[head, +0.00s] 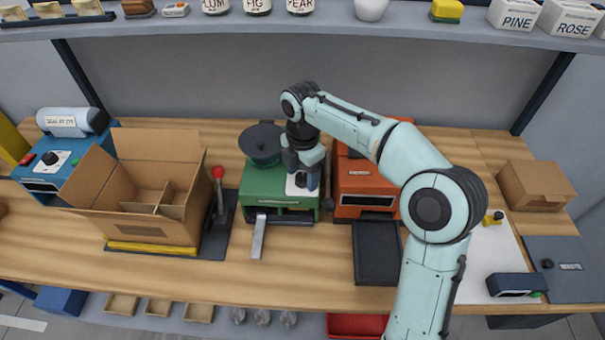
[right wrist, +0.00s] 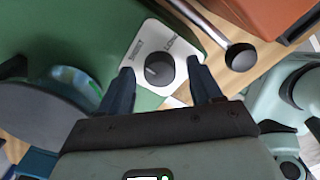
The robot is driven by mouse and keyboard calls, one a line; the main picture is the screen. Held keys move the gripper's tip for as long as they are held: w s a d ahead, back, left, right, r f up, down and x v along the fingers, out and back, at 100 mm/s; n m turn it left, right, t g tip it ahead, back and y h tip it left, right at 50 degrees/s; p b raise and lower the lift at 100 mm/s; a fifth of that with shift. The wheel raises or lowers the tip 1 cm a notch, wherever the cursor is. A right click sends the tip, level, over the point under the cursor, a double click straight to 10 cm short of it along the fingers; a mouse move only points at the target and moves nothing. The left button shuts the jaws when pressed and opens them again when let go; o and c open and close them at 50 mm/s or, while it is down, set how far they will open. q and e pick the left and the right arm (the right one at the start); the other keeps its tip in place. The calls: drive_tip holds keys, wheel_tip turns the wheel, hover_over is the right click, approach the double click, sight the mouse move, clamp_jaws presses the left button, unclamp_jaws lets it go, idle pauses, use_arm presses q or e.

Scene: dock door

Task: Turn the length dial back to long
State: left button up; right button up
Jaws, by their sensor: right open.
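The green machine (head: 262,183) stands mid-bench with a black round part on top. Its black length dial (right wrist: 158,70) sits on a white plate (right wrist: 185,38) marked SHORT on the left and LONG on the right in the right wrist view. A small pale mark on the knob lies toward its left side, on the SHORT side. My right gripper (right wrist: 163,84) is open, its two dark fingers on either side of the dial; I cannot tell whether they touch it. In the head view the right gripper (head: 308,183) is over the machine's right front and partly covers the plate. My left gripper is out of view.
An orange machine (head: 366,182) stands close on the right, with a black tray (head: 377,250) in front. A lever with a black ball knob (right wrist: 240,57) is close to the right finger. An open cardboard box (head: 150,225) and a red-knobbed lever (head: 218,185) stand left.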

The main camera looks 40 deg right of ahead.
drive_tip(key=shift+c, duration=0.3)
drive_tip(key=c, duration=1)
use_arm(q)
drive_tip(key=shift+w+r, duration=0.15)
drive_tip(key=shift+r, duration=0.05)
use_arm(e)
drive_tip(key=shift+m, duration=0.4)
drive_tip(key=m+p, duration=0.1)
drive_tip(key=m, duration=0.1)
drive_tip(key=shift+m, duration=0.4)
drive_tip(key=m+p, duration=0.1)
drive_tip(key=m, duration=0.3)
drive_tip(key=m+p, duration=0.1)
drive_tip(key=m, duration=0.4)
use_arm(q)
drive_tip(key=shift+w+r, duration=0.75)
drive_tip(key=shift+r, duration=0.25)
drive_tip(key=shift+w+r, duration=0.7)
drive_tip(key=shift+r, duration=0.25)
use_arm(e)
drive_tip(key=shift+m, duration=1.6)
drive_tip(key=shift+f, duration=0.1)
